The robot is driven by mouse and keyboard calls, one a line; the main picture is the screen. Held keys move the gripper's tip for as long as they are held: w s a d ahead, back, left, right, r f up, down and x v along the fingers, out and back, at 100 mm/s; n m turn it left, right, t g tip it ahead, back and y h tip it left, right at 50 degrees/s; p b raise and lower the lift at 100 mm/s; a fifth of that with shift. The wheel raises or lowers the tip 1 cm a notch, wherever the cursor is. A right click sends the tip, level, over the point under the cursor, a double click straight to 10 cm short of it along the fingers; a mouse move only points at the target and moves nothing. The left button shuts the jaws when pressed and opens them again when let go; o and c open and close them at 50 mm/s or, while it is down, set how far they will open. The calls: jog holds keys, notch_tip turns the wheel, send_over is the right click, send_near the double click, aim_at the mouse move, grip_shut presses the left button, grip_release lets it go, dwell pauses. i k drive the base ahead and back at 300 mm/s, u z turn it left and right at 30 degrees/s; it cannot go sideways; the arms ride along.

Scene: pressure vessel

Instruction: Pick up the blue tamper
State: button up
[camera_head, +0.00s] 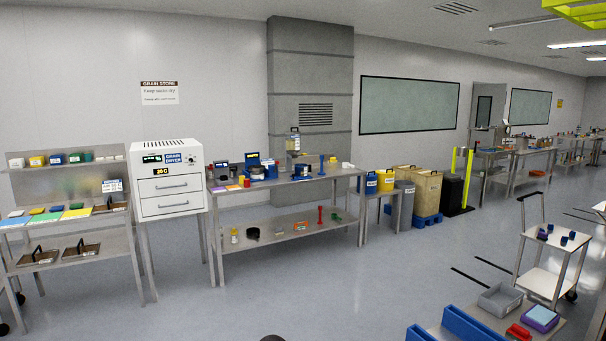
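A slim upright blue thing that looks like the blue tamper (321,165) stands on the top of the steel workbench (342,174), toward its right end. It is small and far off, so its shape is hard to make out. A similar red upright thing (320,215) stands on the bench's lower shelf. My gripper is not in view. Only a small dark rounded shape shows at the bottom edge, and I cannot tell what it is.
A white grain dryer (170,178) and a shelf unit (75,253) stand left of the bench. Blue and yellow tubs (371,184) stand right of it. Open floor (310,290) lies before the bench. A white cart (541,283) and blue bins (470,323) are at right.

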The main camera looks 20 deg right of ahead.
aim_at(321, 157)
jog(key=i, duration=4.3)
